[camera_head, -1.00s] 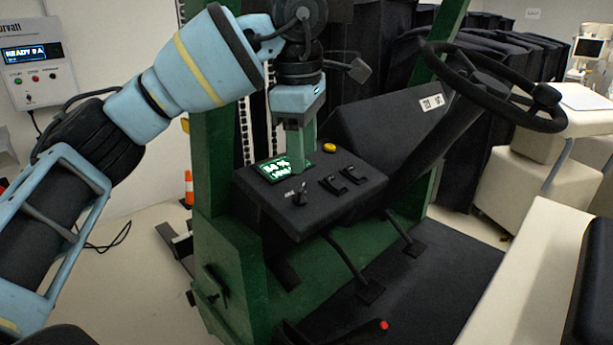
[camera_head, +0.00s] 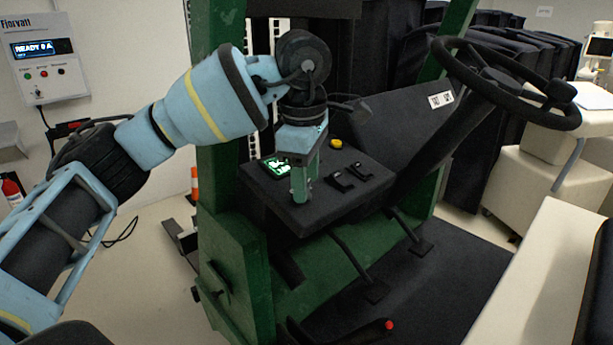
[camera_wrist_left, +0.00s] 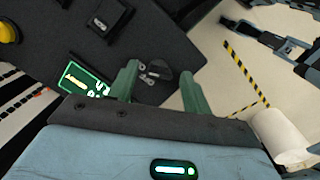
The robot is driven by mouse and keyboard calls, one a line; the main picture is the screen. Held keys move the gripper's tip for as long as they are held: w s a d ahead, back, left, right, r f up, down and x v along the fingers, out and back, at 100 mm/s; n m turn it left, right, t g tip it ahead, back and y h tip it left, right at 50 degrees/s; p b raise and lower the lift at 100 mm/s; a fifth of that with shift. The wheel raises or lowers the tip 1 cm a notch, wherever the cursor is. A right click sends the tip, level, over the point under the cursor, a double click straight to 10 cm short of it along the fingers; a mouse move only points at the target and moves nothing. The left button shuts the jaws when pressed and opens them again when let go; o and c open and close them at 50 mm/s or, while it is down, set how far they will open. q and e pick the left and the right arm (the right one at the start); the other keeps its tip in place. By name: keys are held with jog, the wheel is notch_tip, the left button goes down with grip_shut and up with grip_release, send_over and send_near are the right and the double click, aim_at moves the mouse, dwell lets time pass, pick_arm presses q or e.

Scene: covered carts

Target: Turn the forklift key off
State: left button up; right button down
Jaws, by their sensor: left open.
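The dark forklift key (camera_wrist_left: 158,69) sits on the black control panel (camera_wrist_left: 160,30) beside small pale markings. In the wrist view it shows between the two green fingertips of my left gripper (camera_wrist_left: 160,82). That gripper (camera_head: 304,188) is open, pointing down at the near-left part of the panel (camera_head: 345,205) in the head view, where its fingers hide the key. I cannot tell whether a finger touches the key. My right gripper is not in view.
A lit green display (camera_head: 275,165) is left of the fingers. A yellow button (camera_head: 336,143) and two black switches (camera_head: 342,181) are on the panel. The steering wheel (camera_head: 500,85) is at right, a green post (camera_head: 222,120) at left.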

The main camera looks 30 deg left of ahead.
pick_arm(q)
jog(key=shift+f, duration=0.1)
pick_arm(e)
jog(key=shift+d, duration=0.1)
pick_arm(q)
jog(key=c, duration=1)
jog(key=shift+r+n+p, duration=0.2)
jog(key=shift+n+p, duration=0.35)
jog(key=shift+n, duration=0.15)
jog(key=shift+s+d+n+t+p, duration=0.15)
jog(key=shift+n+t+p, duration=0.25)
jog(key=shift+n+p, duration=0.55)
jog(key=shift+n, duration=0.75)
jog(key=n, duration=0.2)
jog(key=shift+f+n+y, duration=0.2)
jog(key=shift+n+y, duration=0.1)
jog(key=shift+n+t+y, duration=0.4)
jog(key=shift+n, duration=1.8)
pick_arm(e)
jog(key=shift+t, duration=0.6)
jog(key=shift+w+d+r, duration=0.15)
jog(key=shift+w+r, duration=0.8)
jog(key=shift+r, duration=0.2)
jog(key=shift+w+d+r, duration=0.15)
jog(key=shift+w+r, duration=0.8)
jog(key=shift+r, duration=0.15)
